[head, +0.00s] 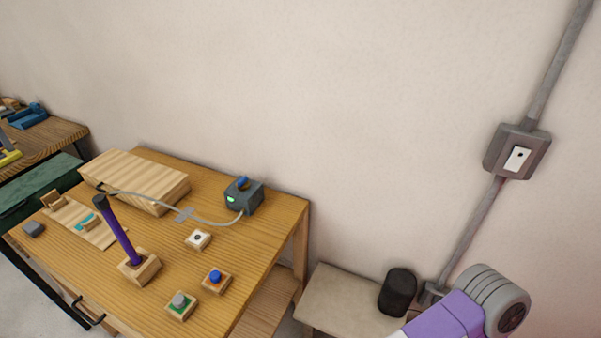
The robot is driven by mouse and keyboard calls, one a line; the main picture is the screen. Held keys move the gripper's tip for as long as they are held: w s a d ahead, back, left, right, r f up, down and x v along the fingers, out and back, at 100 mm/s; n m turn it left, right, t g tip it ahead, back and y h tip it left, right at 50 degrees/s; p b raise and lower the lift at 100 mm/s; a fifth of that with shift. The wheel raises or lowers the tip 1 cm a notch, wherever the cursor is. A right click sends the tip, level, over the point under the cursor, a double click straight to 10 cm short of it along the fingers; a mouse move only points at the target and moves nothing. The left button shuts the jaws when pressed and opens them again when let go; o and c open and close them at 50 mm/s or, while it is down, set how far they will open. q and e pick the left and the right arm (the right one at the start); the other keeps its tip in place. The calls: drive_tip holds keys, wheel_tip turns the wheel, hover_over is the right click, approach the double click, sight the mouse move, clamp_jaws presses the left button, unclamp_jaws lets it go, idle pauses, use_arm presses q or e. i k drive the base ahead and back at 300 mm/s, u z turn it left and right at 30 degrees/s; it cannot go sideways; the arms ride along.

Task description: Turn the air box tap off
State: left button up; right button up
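The air box (243,197) is a small dark grey box at the back right of the wooden table. A blue tap (242,182) sits on its top, and a small green light (231,199) glows on its front face. The tap's exact angle is too small to tell. A grey hose (212,221) runs from the box through a grey clip (184,214) to the left. Part of one of my arms shows at the lower right, well apart from the air box. Neither of my grippers is in view.
The wooden table (85,275) also holds a large wooden block (135,178), a purple rod (119,232) upright in a wooden holder, and several small button blocks near the front right. A low bench (345,300) with a black cylinder (398,291) stands right of it. A wall switch (517,158) is at the right.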

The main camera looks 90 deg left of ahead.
sight(243, 184)
drive_tip(key=i, duration=0.9)
drive_tip(key=u, duration=4.65)
